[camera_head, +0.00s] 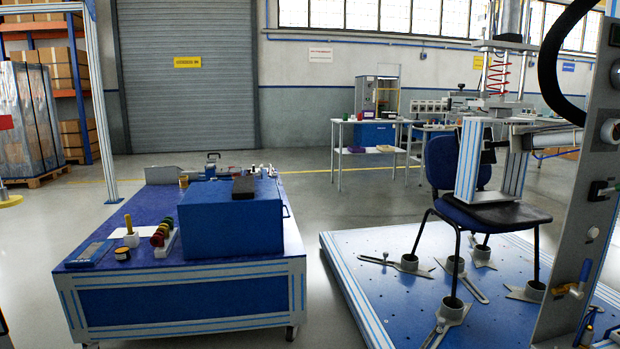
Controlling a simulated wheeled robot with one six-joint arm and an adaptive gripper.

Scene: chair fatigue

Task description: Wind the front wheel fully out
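The chair fatigue rig stands at the right, with a dark blue chair (484,200) on its blue base plate (378,287). The chair's feet sit in metal cups on slotted clamp bars (453,312). A grey control column (577,245) stands at the near right. It carries a pale round knob (610,131), a dark-handled lever (601,190) and a valve with a yellow handle (574,292). I cannot tell which part is the front wheel; it may be hidden or outside the picture. My gripper is not in view.
A blue workbench (180,315) at the left holds a blue box (232,222), stamps and small tools. Clear grey floor lies between bench and rig and behind them. A black hose (549,60) curves in at the upper right. A white table (370,122) stands farther back.

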